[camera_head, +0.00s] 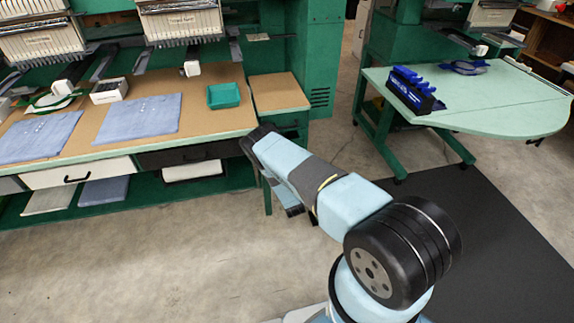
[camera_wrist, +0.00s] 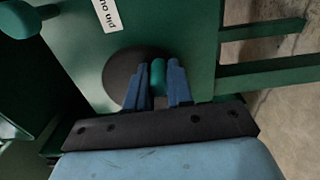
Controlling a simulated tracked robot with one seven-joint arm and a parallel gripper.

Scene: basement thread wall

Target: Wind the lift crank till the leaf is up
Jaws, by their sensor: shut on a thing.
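In the wrist view, the blue fingers of my gripper (camera_wrist: 159,70) are closed on a green rounded crank grip (camera_wrist: 159,79). A dark round disc (camera_wrist: 124,75) lies behind the fingers, against a green panel. In the head view my forearm reaches toward the right end of the bench and hides the gripper and crank. A small brown-topped leaf (camera_head: 278,93) with green edges sits beside the bench's right end. It looks roughly flat; whether it is level with the bench top I cannot tell.
A green knob (camera_wrist: 26,18) and a partly cut-off white label (camera_wrist: 107,14) show near the crank. The bench (camera_head: 130,98) bears blue cloths and a green tray (camera_head: 223,95). A pale green table (camera_head: 490,101) stands at right. Concrete floor is open in front.

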